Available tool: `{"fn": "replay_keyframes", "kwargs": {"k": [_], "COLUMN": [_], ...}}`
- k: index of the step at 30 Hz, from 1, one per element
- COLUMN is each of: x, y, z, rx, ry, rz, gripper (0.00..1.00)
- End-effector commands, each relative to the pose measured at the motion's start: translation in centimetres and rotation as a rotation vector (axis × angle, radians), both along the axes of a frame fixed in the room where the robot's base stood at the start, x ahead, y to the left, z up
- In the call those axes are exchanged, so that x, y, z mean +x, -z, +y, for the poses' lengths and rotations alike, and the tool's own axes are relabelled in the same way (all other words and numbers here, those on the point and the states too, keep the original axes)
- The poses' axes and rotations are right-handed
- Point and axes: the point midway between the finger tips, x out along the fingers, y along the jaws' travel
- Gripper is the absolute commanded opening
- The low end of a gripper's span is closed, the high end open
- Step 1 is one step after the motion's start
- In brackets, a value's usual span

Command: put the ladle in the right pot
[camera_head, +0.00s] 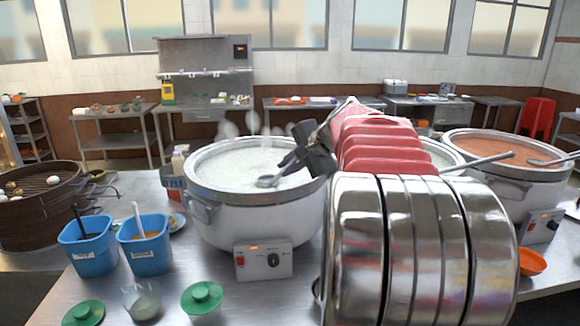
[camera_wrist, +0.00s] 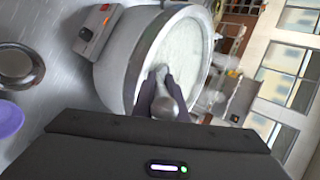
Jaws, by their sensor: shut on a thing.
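My gripper (camera_head: 298,160) is shut on a metal ladle (camera_head: 268,181), whose bowl shows over the white congee of the large steel pot (camera_head: 255,212) left of my arm. I cannot tell whether the bowl touches the congee. In the wrist view my fingers (camera_wrist: 160,88) close around the ladle (camera_wrist: 163,107), with the white pot (camera_wrist: 118,62) beyond. A second pot of pale congee (camera_head: 442,153) is mostly hidden behind my arm. A pot of reddish congee (camera_head: 503,184) stands at the far right.
A ladle handle (camera_head: 490,159) and another ladle (camera_head: 552,161) reach over the right-hand pots. Blue tubs (camera_head: 90,254), green lids (camera_head: 202,297) and a bamboo steamer (camera_head: 38,215) stand left. An orange bowl (camera_head: 531,262) sits right. Steam rises from the left pot.

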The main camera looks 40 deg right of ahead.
Motion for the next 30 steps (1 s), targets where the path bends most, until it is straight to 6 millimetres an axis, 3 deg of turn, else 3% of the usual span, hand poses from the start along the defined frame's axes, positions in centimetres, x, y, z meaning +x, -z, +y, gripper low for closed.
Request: {"fn": "replay_keyframes", "kwargs": {"k": [29,30], "x": [0.0,0.0], "y": [0.42,0.42], "z": [0.12,0.12], "rx": [0.0,0.0], "ry": [0.0,0.0], "rz": [0.0,-0.001], "gripper": [0.0,0.13]}}
